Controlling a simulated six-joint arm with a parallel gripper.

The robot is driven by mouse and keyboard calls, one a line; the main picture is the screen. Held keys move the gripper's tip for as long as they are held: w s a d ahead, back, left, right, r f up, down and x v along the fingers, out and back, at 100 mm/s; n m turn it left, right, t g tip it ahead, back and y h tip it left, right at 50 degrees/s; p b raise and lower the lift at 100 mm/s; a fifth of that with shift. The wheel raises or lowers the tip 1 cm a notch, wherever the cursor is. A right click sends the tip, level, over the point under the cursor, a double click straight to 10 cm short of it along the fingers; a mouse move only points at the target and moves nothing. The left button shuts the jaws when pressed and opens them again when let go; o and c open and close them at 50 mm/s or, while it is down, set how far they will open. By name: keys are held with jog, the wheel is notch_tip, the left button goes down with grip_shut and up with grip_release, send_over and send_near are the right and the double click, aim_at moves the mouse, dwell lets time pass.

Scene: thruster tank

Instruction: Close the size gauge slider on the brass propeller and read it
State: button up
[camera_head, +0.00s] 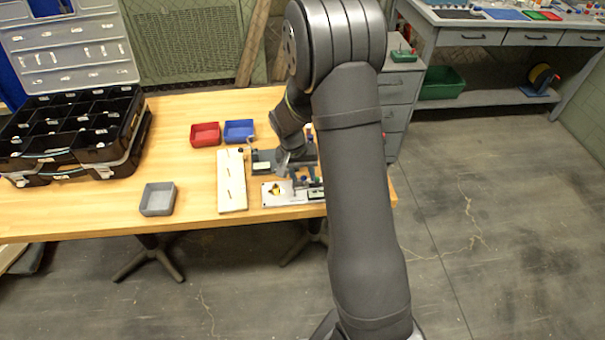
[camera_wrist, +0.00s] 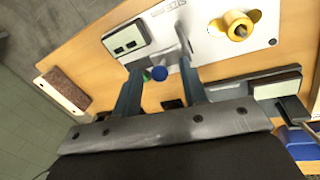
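The size gauge (camera_head: 270,200) is a pale metal plate near the table's front right edge. It also shows in the wrist view (camera_wrist: 205,48), marked SIZE. The brass propeller (camera_wrist: 237,25) sits on the plate around a dark post; it shows small in the head view (camera_head: 277,188). A grey upright jaw (camera_wrist: 184,38) stands between the propeller and a display box (camera_wrist: 127,39) with two small windows, whose reading is illegible. Contact cannot be told.
Another device with a pale screen (camera_wrist: 277,88) lies beside the gauge. A brown pad on a white block (camera_wrist: 66,90) is at the left. A white board with pegs (camera_head: 231,195), red tray (camera_head: 205,134), blue tray (camera_head: 239,131) and grey tray (camera_head: 157,199) stand left of the gauge.

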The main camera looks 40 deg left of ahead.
jog(key=shift+c, duration=0.5)
grip_shut()
jog(key=shift+s+a, duration=0.75)
jog(key=shift+o, duration=0.5)
grip_release()
jog(key=shift+r, duration=0.1)
notch_tip(320, 180, up, 17)
jog(key=s+a, duration=0.1)
jog(key=a, duration=0.1)
jog(key=shift+s+a, duration=0.35)
jog(key=shift+s, duration=0.05)
